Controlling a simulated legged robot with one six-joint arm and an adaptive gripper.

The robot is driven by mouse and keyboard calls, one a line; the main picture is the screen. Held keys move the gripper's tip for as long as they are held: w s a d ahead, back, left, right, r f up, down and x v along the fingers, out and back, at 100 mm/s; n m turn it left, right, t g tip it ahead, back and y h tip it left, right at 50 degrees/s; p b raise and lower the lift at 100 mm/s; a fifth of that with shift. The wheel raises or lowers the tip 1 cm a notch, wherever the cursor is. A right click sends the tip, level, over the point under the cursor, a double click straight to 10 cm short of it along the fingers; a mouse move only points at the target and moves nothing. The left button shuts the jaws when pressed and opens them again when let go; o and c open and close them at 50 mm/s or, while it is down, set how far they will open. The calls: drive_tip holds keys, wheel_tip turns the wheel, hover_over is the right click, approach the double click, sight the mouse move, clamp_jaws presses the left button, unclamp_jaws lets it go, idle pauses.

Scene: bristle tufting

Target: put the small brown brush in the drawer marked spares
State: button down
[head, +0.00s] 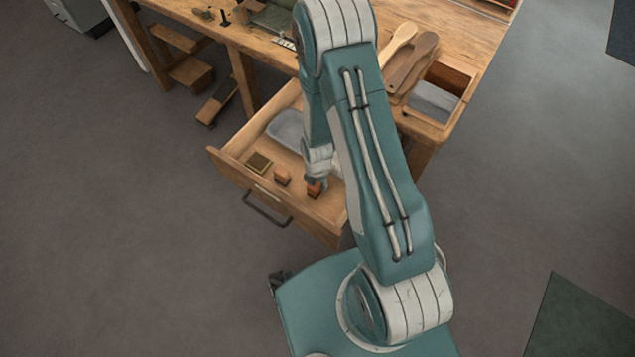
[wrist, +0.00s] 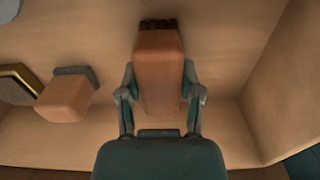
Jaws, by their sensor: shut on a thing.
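My gripper (wrist: 161,95) is shut on a small brown brush (wrist: 158,62), with a finger on each side of its block. Its dark bristles show at the far end in the wrist view. In the head view the brush (head: 314,190) is inside the open drawer (head: 228,168), near its front right. I cannot tell whether the brush touches the drawer floor. The drawer has a dark handle and a pale label on its front; the label is too small to read.
In the drawer, left of the held brush, are another small brown block with grey bristles (wrist: 68,95) and a dark, gold-edged block (head: 258,162). A grey thing (head: 286,128) lies farther back. Wooden brushes (head: 410,55) lie on the bench (head: 460,30) above, beside an open compartment (head: 436,100).

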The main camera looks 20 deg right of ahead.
drive_tip(key=shift+f, duration=0.2)
drive_tip(key=shift+c, duration=1.3)
unclamp_jaws()
